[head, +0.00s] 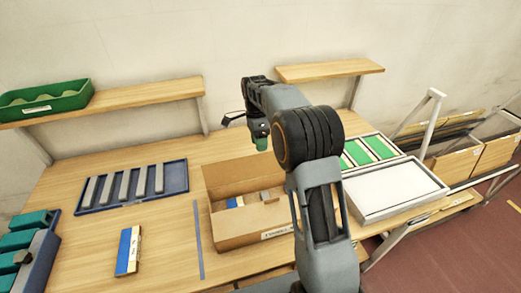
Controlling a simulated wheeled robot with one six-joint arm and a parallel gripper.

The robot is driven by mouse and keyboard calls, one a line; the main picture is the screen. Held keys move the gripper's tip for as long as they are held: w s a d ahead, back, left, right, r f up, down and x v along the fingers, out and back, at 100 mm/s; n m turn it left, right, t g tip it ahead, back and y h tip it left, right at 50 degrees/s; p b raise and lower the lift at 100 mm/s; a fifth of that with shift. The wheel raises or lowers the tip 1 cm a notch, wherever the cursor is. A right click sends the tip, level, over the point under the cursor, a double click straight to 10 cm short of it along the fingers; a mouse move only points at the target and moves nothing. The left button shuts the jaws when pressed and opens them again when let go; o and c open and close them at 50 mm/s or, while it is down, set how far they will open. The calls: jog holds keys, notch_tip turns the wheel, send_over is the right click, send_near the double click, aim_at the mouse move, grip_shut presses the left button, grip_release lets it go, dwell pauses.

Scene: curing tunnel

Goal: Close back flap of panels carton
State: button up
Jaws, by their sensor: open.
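The panels carton (257,240) is an open brown cardboard box on the wooden table, in front of the wall. Its back flap (238,173) stands raised along the far side. A blue-and-white item (235,202) and a small grey-brown item (268,197) show inside. My gripper (228,120) is above and behind the carton, apart from the flap, and open with nothing visible in it. A green part (261,144) hangs below my wrist. My arm hides the carton's right side.
A blue tray of grey bars (130,206) lies left of the carton, with a blue-and-white pack (129,251) in front. A white-topped tray (393,188) and green panels (368,150) stand right. Wooden shelves (330,70) hang behind; a green bin (45,98) sits on the left one.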

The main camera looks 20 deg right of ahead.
aim_at(260, 164)
jog(key=shift+x, duration=1.5)
grip_shut()
